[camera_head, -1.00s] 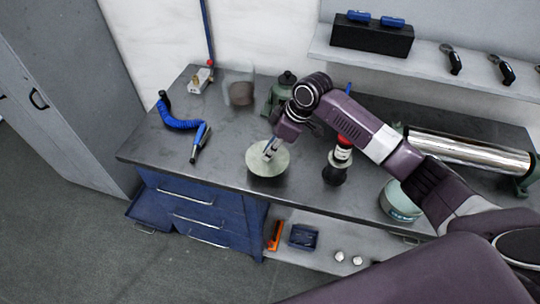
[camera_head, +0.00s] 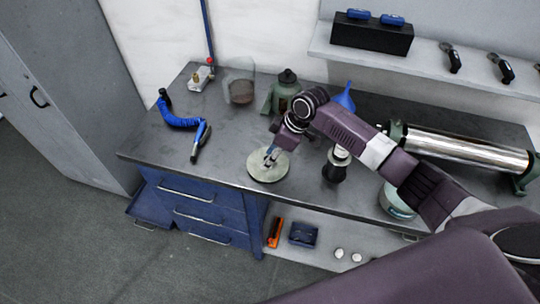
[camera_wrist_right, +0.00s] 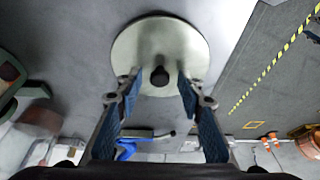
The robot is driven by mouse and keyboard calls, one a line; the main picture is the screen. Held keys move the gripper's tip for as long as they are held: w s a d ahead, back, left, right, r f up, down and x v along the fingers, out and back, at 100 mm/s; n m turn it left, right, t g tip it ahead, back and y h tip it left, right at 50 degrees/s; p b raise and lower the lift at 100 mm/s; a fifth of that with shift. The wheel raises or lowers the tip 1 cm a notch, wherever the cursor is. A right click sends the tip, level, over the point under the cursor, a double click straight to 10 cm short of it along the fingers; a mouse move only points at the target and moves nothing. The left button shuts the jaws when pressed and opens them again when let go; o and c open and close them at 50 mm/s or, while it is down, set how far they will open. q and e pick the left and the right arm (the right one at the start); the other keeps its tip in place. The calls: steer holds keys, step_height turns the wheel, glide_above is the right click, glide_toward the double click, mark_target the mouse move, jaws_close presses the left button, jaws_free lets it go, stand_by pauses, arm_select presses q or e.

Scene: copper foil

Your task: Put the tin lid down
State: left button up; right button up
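The tin lid (camera_head: 266,174) is a pale round disc near the front edge of the grey workbench (camera_head: 225,150), and it appears to lie flat on the top. In the right wrist view the lid (camera_wrist_right: 150,42) shows a small dark knob (camera_wrist_right: 160,77) at its middle. My right gripper (camera_head: 270,157) is over the lid. Its blue-padded fingertips (camera_wrist_right: 159,82) stand apart on either side of the knob, with a gap on each side. The pale teal tin (camera_head: 394,203) stands to the right on the bench, partly hidden by my right arm. My left gripper is not in view.
A blue hose (camera_head: 178,122) with a dark-tipped tool lies at the left. A shiny roller (camera_head: 465,150) is at the right.

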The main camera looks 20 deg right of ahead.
steer(key=shift+r, duration=0.2)
steer(key=b+v, duration=0.2)
steer(key=v, duration=1)
steer(key=shift+f, duration=0.1)
